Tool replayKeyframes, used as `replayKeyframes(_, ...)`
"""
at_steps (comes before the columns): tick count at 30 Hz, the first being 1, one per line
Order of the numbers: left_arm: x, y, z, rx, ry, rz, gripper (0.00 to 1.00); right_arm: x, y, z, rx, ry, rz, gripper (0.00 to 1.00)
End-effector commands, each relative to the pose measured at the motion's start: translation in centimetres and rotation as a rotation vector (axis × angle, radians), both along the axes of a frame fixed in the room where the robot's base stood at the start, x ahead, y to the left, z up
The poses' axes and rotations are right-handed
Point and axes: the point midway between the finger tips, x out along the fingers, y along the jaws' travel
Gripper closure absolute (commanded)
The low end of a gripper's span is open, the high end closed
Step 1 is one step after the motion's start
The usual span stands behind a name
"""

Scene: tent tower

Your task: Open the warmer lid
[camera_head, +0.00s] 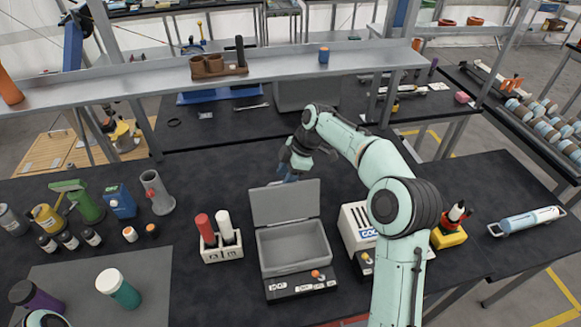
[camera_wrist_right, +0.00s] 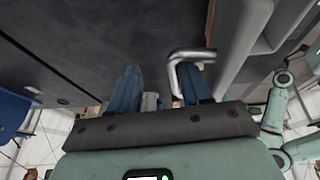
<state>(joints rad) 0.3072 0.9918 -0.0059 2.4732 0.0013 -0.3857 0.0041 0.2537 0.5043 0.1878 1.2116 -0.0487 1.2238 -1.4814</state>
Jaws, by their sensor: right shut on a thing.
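The warmer (camera_head: 296,246) is a grey box in the middle of the black bench. Its lid (camera_head: 287,203) stands raised, roughly upright, along the back edge, and the inside of the box shows. My right gripper (camera_head: 290,178) is just behind the lid's top edge, and the lid partly hides its fingertips. In the right wrist view, the blue fingers of my right gripper (camera_wrist_right: 160,80) are at a bent metal handle (camera_wrist_right: 185,58), shut on it. The exact contact is partly hidden. My left gripper does not show clearly in either view.
A holder with a red and a white tube (camera_head: 221,245) stands left of the warmer. A white rack (camera_head: 356,228) stands close on its right. A labelled panel (camera_head: 300,285) runs along the warmer's front. A metal shelf (camera_head: 290,67) spans the bench behind.

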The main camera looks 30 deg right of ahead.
Motion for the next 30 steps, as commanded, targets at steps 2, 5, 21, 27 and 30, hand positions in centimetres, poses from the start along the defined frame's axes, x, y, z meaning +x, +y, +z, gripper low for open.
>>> replayKeyframes(2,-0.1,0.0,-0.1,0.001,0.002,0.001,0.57,-0.1,-0.6,-0.1,-0.008,0.004,-0.004,0.62)
replayKeyframes(5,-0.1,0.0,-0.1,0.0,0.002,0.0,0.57,-0.3,-1.2,1.6,-0.009,-0.001,-0.006,0.62)
replayKeyframes(21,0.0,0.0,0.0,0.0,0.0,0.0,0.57,-2.2,-4.4,11.8,-0.003,-0.01,-0.002,0.62)
replayKeyframes(27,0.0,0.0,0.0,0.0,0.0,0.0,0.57,-2.5,-4.6,12.6,-0.003,-0.008,0.0,0.62)
replayKeyframes(30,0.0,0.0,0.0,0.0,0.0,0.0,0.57,-2.5,-4.6,12.6,-0.003,-0.007,0.0,0.62)
